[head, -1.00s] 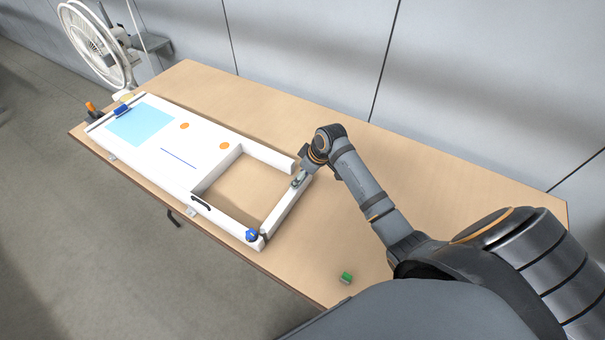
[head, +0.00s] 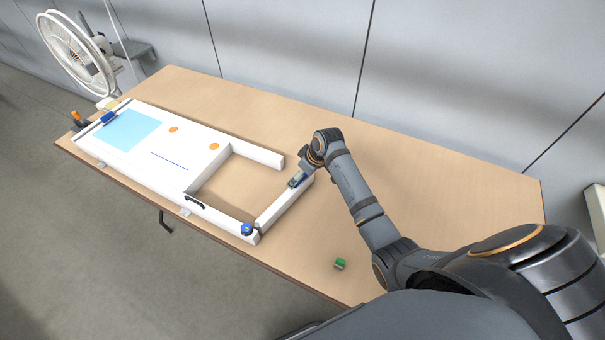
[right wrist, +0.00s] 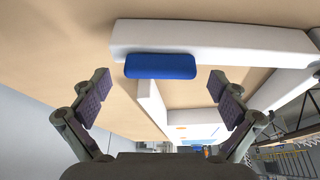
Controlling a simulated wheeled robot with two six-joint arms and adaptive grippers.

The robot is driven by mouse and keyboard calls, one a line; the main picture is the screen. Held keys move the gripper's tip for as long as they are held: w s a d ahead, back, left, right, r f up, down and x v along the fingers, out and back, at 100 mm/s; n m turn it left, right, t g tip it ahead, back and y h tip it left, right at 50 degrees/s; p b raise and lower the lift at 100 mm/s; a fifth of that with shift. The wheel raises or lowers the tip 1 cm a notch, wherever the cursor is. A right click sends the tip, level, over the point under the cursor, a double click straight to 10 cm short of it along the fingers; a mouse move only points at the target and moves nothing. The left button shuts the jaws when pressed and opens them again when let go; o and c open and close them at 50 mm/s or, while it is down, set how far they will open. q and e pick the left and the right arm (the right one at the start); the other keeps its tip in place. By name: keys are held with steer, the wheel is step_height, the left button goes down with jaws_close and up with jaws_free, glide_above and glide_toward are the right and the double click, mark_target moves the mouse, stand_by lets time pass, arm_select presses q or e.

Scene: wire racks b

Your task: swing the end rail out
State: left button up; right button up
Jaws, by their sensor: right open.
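The white end rail (head: 275,210) runs from a blue knob (head: 247,230) at the frame's near corner out toward the right. Its free end stands apart from the end of the far side rail (head: 262,155), with a gap between them. In the right wrist view the end rail (right wrist: 225,38) crosses the top, with a blue handle (right wrist: 160,66) on its face. My right gripper (head: 296,182) is at the rail's free end. Its two fingers (right wrist: 163,90) are spread wide, either side of the handle in the picture, with nothing gripped. My left gripper is not in view.
The white frame's panel (head: 135,155) carries a light blue sheet and orange dots. A small green block (head: 340,263) lies on the wooden table (head: 430,200) near its front edge. A white fan (head: 75,52) stands behind the far left corner.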

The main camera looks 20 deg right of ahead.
steer(key=v, duration=1.2)
steer(key=shift+d, duration=0.1)
